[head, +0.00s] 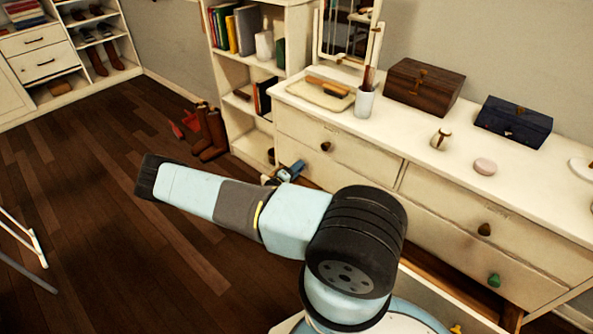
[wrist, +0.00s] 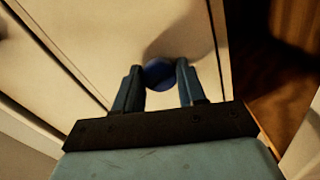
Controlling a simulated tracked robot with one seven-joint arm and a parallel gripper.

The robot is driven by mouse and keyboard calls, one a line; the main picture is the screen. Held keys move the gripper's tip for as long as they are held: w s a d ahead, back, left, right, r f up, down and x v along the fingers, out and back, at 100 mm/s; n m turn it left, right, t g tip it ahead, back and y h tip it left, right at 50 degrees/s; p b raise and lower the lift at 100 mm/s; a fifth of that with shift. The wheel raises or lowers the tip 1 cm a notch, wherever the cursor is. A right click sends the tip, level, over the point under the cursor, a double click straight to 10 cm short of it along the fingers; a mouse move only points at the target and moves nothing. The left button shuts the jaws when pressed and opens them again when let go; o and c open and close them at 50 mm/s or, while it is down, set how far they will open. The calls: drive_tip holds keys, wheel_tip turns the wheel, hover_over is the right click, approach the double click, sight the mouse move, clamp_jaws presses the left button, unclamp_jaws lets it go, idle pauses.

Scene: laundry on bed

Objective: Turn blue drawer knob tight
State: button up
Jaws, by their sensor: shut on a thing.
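The blue drawer knob (wrist: 159,73) is a round knob on a pale drawer front (wrist: 105,38) in the wrist view. My gripper (wrist: 160,76) is shut on it, with one finger on each side. In the head view my gripper (head: 286,173) reaches the left part of the white dresser front (head: 372,162), partly behind my arm. I cannot make out the blue knob there. How tightly the knob sits cannot be told.
The dresser also has a dark upper-left knob (head: 326,146), a brown knob (head: 484,229) and a green knob (head: 494,280). Boxes and a cup (head: 365,102) stand on top. Boots (head: 208,133) stand by the bookshelf (head: 238,62). The wooden floor (head: 95,170) at left is mostly clear.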

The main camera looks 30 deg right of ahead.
drive_tip(key=shift+s+f+m, duration=0.15)
drive_tip(key=shift+m, duration=3.25)
drive_tip(key=o, duration=1)
drive_tip(key=shift+o, duration=0.2)
drive_tip(key=v, duration=1.4)
